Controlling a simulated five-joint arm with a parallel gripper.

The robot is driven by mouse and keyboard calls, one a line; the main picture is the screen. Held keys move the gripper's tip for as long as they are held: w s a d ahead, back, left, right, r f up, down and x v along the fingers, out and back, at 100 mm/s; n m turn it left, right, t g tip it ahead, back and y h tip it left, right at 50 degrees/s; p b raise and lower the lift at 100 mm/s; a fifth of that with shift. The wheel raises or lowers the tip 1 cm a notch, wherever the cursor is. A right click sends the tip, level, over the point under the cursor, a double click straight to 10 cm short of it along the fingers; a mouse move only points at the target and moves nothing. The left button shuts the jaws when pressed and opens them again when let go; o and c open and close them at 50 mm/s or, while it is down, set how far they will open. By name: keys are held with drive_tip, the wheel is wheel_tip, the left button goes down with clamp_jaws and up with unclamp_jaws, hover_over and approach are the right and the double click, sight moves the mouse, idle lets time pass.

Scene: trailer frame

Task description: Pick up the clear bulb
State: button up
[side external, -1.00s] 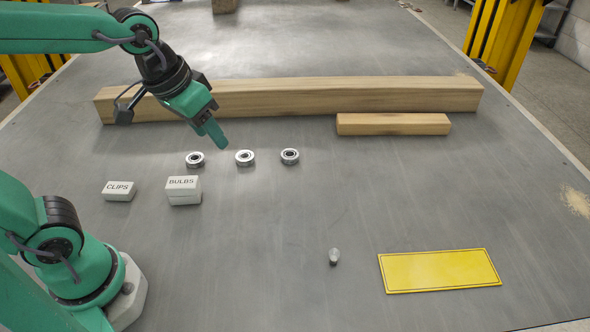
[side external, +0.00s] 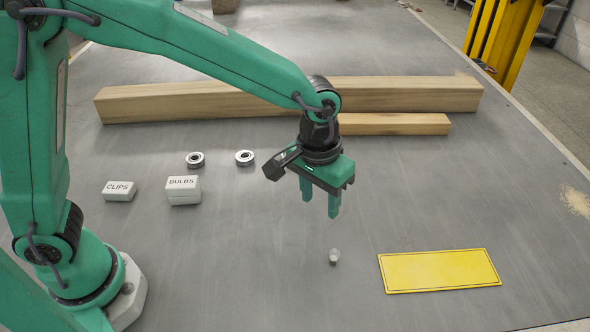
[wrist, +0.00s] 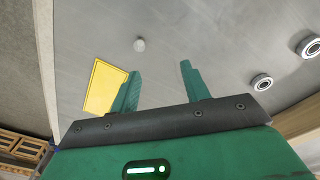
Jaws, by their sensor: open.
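The small clear bulb (side external: 334,256) stands on the grey table, left of a yellow plate. It also shows in the wrist view (wrist: 139,45), beyond my fingertips and to the left of the middle of the gap. My gripper (side external: 320,207) points down with its two green fingers apart and nothing between them. It is above the table, with the bulb below and a little to the right of it in the side view. In the wrist view my gripper (wrist: 160,72) is open and empty.
The yellow plate (side external: 439,271) lies right of the bulb. Boxes marked CLIPS (side external: 119,191) and BULBS (side external: 184,190) stand at left. Metal rings (side external: 245,158) lie behind them. A long beam (side external: 200,103) and a shorter block (side external: 395,124) lie at the back. Table around the bulb is clear.

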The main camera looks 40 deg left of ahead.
hover_over(334, 251)
drive_tip(key=shift+g, duration=0.3)
wheel_tip(334, 251, down, 5)
drive_tip(key=shift+w+d+r, duration=0.1)
drive_tip(key=shift+r, duration=0.1)
drive_tip(key=shift+f, duration=1.3)
drive_tip(key=shift+f, duration=2.6)
drive_tip(key=c, duration=0.8)
